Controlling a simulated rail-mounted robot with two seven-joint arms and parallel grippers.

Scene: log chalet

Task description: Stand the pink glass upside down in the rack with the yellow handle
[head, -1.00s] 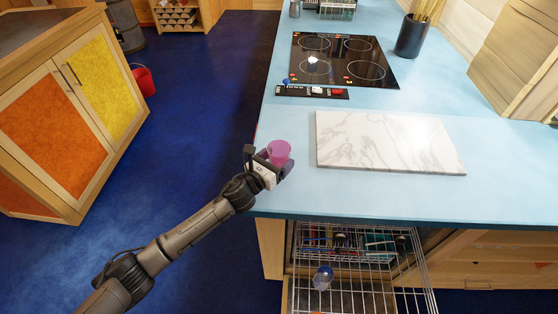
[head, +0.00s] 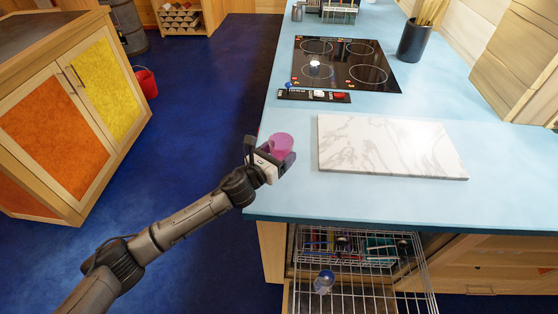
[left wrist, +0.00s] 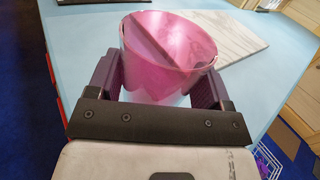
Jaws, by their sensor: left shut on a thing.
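The pink glass (head: 281,145) is see-through and held at the left edge of the blue counter in the head view. My left gripper (head: 272,157) is shut on it, with a finger on each side. In the left wrist view the glass (left wrist: 168,55) shows its open mouth at the top, between the dark fingers (left wrist: 160,88). Two wire racks show below the counter front: an upper one (head: 345,262) with several coloured slim items, and a lower one (head: 385,303). I cannot make out a yellow handle on either. My right gripper is out of view.
A white marble board (head: 390,147) lies on the counter (head: 290,200), right of the glass. A black hob (head: 345,63) and a dark utensil pot (head: 414,40) are farther back. A clear, blue-tinted thing (head: 324,281) is at the racks. Open floor lies left.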

